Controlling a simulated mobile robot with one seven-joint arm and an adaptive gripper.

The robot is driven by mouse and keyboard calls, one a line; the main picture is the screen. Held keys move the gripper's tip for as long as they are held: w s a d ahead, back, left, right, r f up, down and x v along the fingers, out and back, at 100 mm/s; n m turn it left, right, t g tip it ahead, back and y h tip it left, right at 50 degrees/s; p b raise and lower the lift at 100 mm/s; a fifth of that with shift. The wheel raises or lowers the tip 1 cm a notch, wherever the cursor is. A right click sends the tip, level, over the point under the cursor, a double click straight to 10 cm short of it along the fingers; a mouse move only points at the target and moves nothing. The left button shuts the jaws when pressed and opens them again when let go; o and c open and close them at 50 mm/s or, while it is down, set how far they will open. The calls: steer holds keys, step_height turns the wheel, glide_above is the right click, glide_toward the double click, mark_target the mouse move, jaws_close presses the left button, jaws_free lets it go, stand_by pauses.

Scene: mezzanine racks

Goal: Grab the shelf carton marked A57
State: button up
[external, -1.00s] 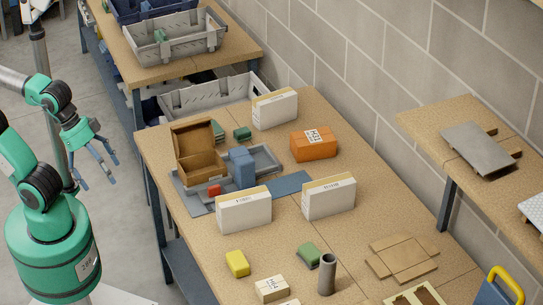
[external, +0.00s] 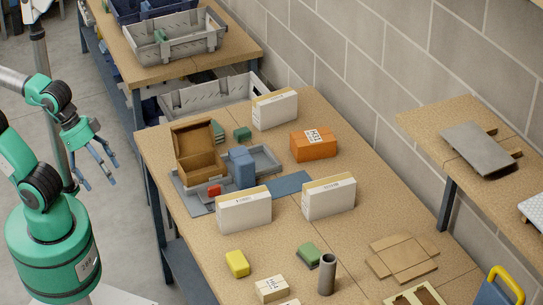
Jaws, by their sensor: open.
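Three white cartons with pale yellow tops stand upright on the table: one at the back (external: 275,110), one at the front left (external: 243,211) and one at the front right (external: 329,197). Their small printed labels are too blurred to read, so I cannot tell which is A57. An orange box (external: 313,147) and a small cream box (external: 272,289) also carry labels that I cannot read surely. My gripper (external: 100,179) is open and empty, fingers pointing down, left of the table and apart from every carton.
A grey tray (external: 268,158) holds an open brown box (external: 200,155) and a blue block (external: 241,168). A yellow block (external: 237,263), a green block (external: 309,254) and a grey cylinder (external: 327,274) stand near the front. The table's left edge (external: 165,215) lies between my gripper and the cartons.

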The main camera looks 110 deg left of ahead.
steer(key=w+a+r+n+y+p, duration=0.1)
steer(key=w+a+r+p, duration=0.25)
steer(key=w, duration=0.45)
steer(key=w+a+r+n+p, duration=0.1)
steer(key=w+a+r+p, duration=0.3)
steer(key=w, duration=0.5)
steer(key=n+g+y+p, duration=0.2)
steer(key=n+p, duration=0.4)
steer(key=p, duration=1)
glide_above(328, 186)
steer(key=s+d, duration=0.3)
step_height(328, 186, down, 19)
steer(key=shift+w+a+f, duration=0.1)
steer(key=shift+f, duration=0.05)
steer(key=shift+p+x, duration=0.45)
steer(key=shift+x, duration=3.8)
